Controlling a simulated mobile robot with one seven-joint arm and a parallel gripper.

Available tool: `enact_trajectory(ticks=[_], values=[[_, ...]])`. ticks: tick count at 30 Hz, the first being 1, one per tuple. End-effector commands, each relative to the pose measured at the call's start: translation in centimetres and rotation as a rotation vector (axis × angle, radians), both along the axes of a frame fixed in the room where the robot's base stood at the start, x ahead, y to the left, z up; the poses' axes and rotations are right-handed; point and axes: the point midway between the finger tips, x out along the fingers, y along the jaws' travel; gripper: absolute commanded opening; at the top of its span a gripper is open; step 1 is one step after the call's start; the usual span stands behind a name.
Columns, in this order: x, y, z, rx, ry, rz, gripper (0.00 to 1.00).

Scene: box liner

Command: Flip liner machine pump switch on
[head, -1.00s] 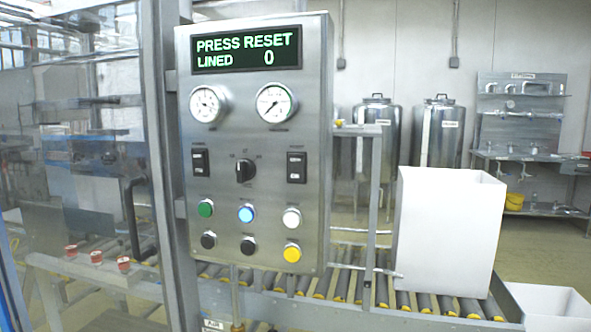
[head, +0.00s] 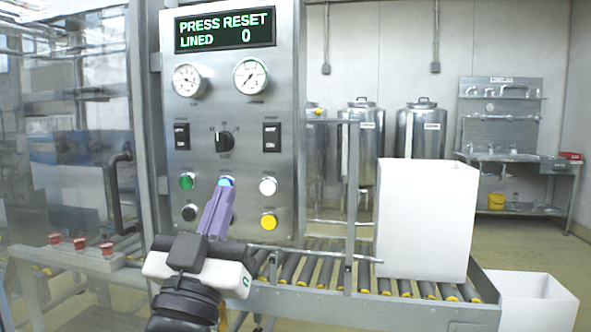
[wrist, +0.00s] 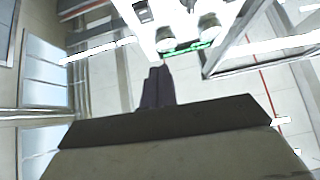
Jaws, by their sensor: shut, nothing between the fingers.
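The liner machine's control panel (head: 245,110) stands upright, its display (head: 225,30) reading PRESS RESET and LINED 0. Two black rocker switches sit on it, a left one (head: 182,136) and a right one (head: 271,137). Their small labels are too blurred to tell which is the pump switch. A black rotary knob (head: 225,140) sits between them. My gripper (head: 224,190) is shut and empty, its purple fingers pointing up in front of the lower panel, below both switches. The fingertips overlap the lit blue button; contact cannot be told. The shut fingers also show in the wrist view (wrist: 156,82).
Green (head: 187,181), white (head: 267,186) and yellow (head: 268,222) buttons surround my fingers. A roller conveyor (head: 400,289) carries a white box (head: 427,220) at right. A metal post (head: 352,190) stands beside the panel. A door handle (head: 113,195) is at left.

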Motion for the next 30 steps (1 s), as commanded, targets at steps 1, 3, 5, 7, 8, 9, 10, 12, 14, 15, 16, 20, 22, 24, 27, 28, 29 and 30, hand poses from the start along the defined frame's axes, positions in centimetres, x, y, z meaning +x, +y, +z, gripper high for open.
enact_trajectory(ticks=[1,3,5,7,8,9,10,12,14,15,16,20,22,24,27,28,29,30], values=[[0.4,-0.6,-0.6,0.006,0.025,-0.014,0.00],[0.8,-1.1,-1.0,0.012,0.047,-0.027,0.00],[0.9,-1.3,-1.2,0.013,0.056,-0.031,0.00],[0.9,-1.4,-1.2,0.014,0.059,-0.033,0.00],[0.9,-1.4,-1.2,0.014,0.058,-0.033,0.00],[0.9,-1.3,-1.2,0.013,0.058,-0.032,0.00],[0.9,-1.3,-1.2,0.013,0.057,-0.032,0.00],[0.9,-1.3,-1.1,0.013,0.057,-0.032,0.00],[0.9,-1.3,-1.1,0.013,0.056,-0.031,0.00],[0.9,-1.3,-1.1,0.013,0.056,-0.031,0.00],[1.0,-1.3,-1.0,0.012,0.056,-0.031,0.00],[1.3,-1.3,-0.6,0.013,0.059,-0.030,0.00],[1.5,-1.3,-0.3,0.013,0.060,-0.029,0.00],[1.8,-1.3,-0.1,0.014,0.062,-0.029,0.00],[2.1,-1.4,0.2,0.015,0.062,-0.030,0.00],[2.2,-1.5,0.2,0.015,0.062,-0.029,0.00],[2.3,-1.5,0.3,0.014,0.062,-0.029,0.00],[2.4,-1.5,0.4,0.014,0.062,-0.029,0.00]])
